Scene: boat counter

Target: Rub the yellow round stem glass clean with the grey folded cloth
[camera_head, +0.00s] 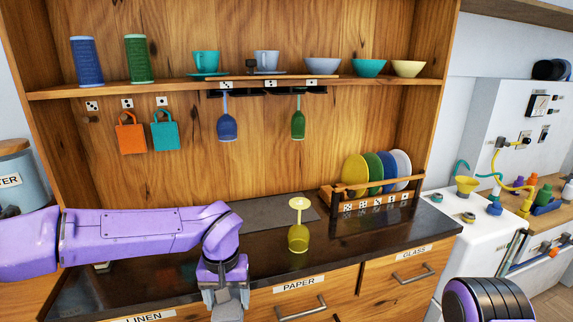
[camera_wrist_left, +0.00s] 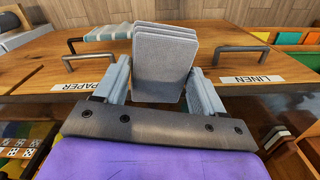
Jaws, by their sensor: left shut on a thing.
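The yellow round stem glass (camera_head: 298,238) stands upside down on the dark counter (camera_head: 180,262), bowl down and foot up, near the front edge. My left gripper (camera_head: 227,305) points down in front of the counter edge, left of the glass and apart from it. In the left wrist view, my left gripper (camera_wrist_left: 162,88) is shut on the grey folded cloth (camera_wrist_left: 163,55), whose layers stand out between the fingers. In the head view I cannot make out the cloth. My right gripper is out of view.
A blue glass (camera_head: 227,126) and a green glass (camera_head: 298,124) hang from the rack above. A plate rack (camera_head: 334,197) with several plates stands at the back right. A grey mat (camera_head: 262,212) lies behind the yellow glass. Drawer handles (camera_head: 300,309) stick out below the counter.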

